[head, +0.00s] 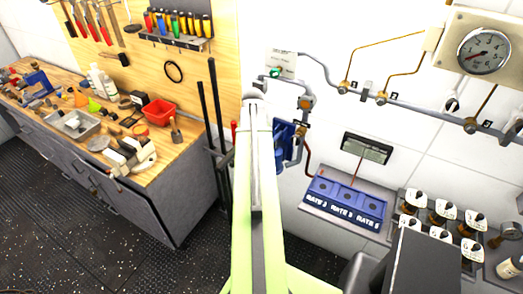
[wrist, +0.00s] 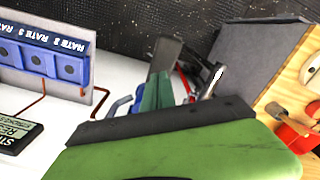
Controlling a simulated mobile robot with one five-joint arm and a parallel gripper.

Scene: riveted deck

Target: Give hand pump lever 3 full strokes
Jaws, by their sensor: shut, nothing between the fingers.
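In the head view my light green arm reaches up the middle toward the wall, and its end hides what lies behind it. A blue body (head: 284,142), which looks like the hand pump, is on the wall pipes just right of the arm, partly covered by it. I cannot pick out its lever clearly. In the wrist view my gripper (wrist: 160,125) shows as a large green part with a dark edge, shut and empty. Just beyond it are blue curved parts (wrist: 122,106) and a darker green block. I cannot tell whether the gripper touches any of them.
A blue panel with rate labels (head: 345,202) is on the wall at right, below a small display (head: 367,147). A gauge (head: 484,50) is at upper right. A cluttered workbench (head: 180,180) is at left, beside a rack of rods (head: 216,110). Dark floor lies clear at lower left.

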